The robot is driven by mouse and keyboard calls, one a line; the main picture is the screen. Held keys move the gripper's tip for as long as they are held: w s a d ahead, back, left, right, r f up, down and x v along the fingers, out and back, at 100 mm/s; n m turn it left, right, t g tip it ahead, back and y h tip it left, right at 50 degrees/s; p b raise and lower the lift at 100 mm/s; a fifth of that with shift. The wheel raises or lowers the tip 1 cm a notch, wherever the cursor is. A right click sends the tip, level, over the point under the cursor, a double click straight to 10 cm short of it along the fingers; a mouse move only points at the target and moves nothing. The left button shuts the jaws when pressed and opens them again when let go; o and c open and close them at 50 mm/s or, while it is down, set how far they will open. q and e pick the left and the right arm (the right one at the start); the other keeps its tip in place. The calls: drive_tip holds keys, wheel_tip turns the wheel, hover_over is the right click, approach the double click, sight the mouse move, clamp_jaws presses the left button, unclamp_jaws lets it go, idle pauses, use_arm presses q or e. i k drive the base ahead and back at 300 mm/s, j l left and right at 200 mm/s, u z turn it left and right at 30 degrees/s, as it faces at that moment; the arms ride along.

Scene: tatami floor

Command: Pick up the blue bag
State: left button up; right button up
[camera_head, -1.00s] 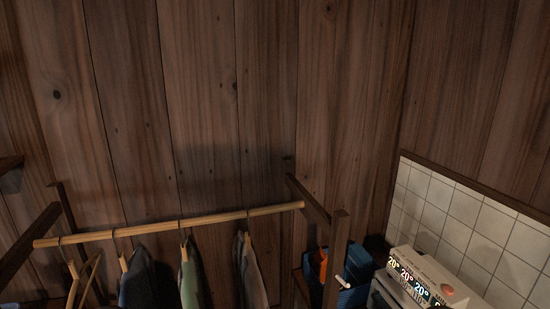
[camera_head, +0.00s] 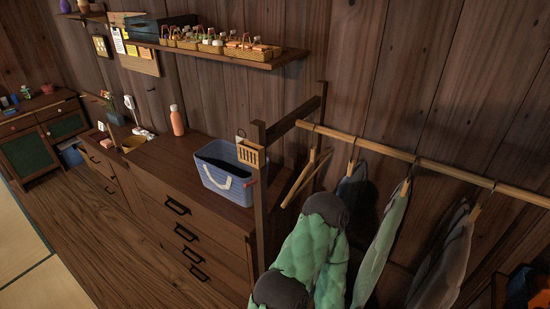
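A blue bag (camera_head: 230,183) with a white handle on its front and a dark open top stands upright on the wooden dresser (camera_head: 170,152). It is at the dresser's right end, beside the dark post of the clothes rack. Neither of my grippers shows in the head view. Nothing is seen touching the bag.
The clothes rack (camera_head: 425,163) with hanging clothes fills the right side. An orange bottle (camera_head: 177,120) is on the dresser. A shelf with small baskets (camera_head: 245,52) is above. Wooden floor (camera_head: 88,225) is clear at left.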

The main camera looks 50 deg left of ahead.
sight(220, 170)
drive_tip(key=u, duration=2.15)
drive_tip(key=i+j+z, duration=0.1)
drive_tip(key=z, duration=0.35)
drive_tip(key=j+z, duration=0.6)
drive_tip(key=z, duration=0.25)
drive_tip(key=j+z, duration=0.25)
drive_tip(key=z, duration=0.15)
